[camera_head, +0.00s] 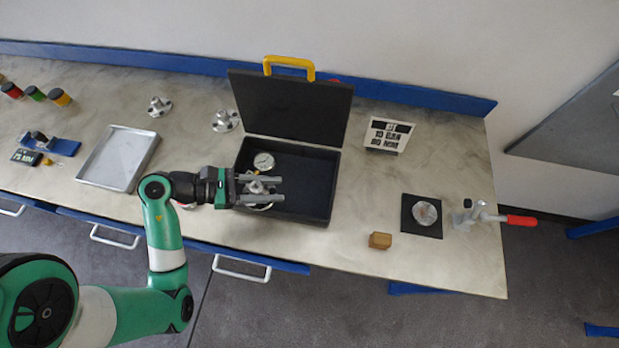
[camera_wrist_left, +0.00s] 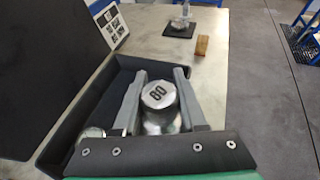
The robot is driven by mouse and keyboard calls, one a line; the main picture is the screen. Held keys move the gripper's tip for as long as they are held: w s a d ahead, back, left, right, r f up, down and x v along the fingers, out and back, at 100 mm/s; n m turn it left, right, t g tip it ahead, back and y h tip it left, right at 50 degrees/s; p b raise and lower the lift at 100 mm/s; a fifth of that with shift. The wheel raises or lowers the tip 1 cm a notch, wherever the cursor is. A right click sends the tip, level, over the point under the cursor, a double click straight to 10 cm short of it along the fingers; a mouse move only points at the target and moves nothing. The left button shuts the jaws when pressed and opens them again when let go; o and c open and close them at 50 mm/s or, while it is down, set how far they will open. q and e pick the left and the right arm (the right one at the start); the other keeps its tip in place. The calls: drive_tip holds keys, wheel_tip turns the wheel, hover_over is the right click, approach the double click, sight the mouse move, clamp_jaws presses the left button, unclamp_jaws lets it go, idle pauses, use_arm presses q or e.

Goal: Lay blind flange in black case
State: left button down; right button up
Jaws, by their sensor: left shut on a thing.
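The black case (camera_head: 322,219) stands open on the bench, its lid (camera_head: 290,105) tilted up at the back with a yellow handle. My left gripper (camera_head: 262,190) is over the left front part of the case and shut on a metal blind flange (camera_head: 258,187). In the left wrist view the flange (camera_wrist_left: 159,96) shows as a round silver hub marked 80 between the two fingers. Its lower part is partly hidden, and I cannot tell whether it touches the case floor. My right gripper is not in view.
A round silver piece (camera_head: 264,162) lies in the case behind the gripper. The right half of the case is clear. Two flanged parts (camera_head: 225,121) (camera_head: 159,106) and a grey tray (camera_head: 122,155) are left. A wooden block (camera_head: 380,240), black mat (camera_head: 409,222) and red-handled clamp (camera_head: 480,214) are right.

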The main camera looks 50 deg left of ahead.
use_arm(q)
drive_tip(key=shift+a+f, duration=0.25)
drive_tip(key=shift+a, duration=0.75)
drive_tip(key=w+d+f+b, duration=0.2)
drive_tip(key=w+f+b, duration=0.15)
drive_tip(key=w, duration=0.55)
drive_tip(key=b, duration=0.2)
hover_over(317, 186)
drive_tip(key=s, duration=0.1)
wheel_tip(317, 186, down, 5)
drive_tip(key=shift+s+a+f, duration=0.1)
drive_tip(key=shift+w+f, duration=0.1)
drive_tip(key=shift+w, duration=0.15)
drive_tip(key=f+b, duration=0.1)
drive_tip(key=f, duration=0.1)
drive_tip(key=f+b, duration=0.1)
drive_tip(key=f, duration=0.1)
drive_tip(key=shift+w, duration=0.4)
drive_tip(key=shift+f, duration=0.1)
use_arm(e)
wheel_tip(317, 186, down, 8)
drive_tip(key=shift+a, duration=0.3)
